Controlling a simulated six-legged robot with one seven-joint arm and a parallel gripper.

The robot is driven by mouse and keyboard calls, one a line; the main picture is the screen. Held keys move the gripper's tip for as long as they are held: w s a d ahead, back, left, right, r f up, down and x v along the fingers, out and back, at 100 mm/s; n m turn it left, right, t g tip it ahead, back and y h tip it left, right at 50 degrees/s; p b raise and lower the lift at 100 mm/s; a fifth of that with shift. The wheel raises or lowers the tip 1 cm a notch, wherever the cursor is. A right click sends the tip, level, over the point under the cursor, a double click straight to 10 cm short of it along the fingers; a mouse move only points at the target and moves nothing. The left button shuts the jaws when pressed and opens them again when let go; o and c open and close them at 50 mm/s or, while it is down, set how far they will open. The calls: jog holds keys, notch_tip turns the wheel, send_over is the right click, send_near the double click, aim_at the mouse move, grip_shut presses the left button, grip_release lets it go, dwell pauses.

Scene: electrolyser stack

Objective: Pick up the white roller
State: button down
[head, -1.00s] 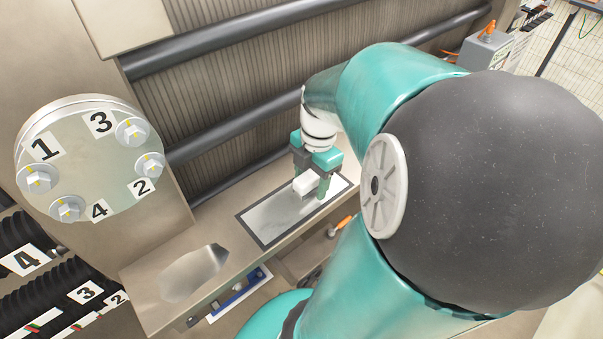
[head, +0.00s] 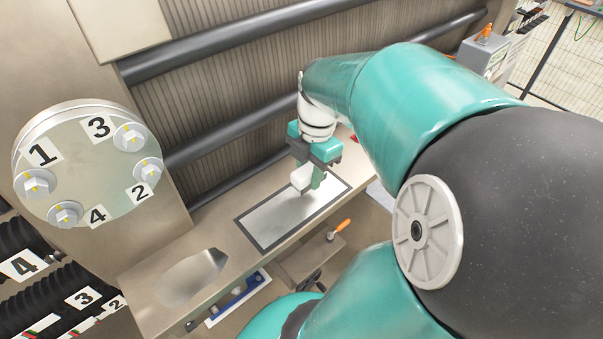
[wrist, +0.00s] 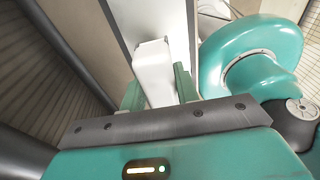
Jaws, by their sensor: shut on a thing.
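The white roller (head: 301,178) is a small pale, blocky piece held between the teal fingers of my gripper (head: 309,180). In the wrist view the white roller (wrist: 153,70) shows as a long pale block pointing away from the palm, with a finger of my gripper (wrist: 158,88) on each side. The gripper is shut on it over the light plate with a dark frame (head: 258,241). I cannot tell how far the roller is above the plate. The fingers hide part of it in the head view.
The plate lies on a beige ledge (head: 150,290) below dark horizontal bars (head: 230,133) and a ribbed wall. A round flange with numbered bolts (head: 85,170) stands at left. An orange-handled tool (head: 338,230) lies near the ledge's front. The ledge left of the plate is mostly clear.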

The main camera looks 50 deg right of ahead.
jog(key=s+a+r, duration=0.9)
jog(key=a, duration=0.1)
jog(key=shift+s+a+r, duration=0.15)
jog(key=shift+a+r, duration=0.1)
jog(key=shift+r, duration=0.1)
jog(key=c, duration=1.9)
grip_release()
jog(key=shift+d, duration=0.1)
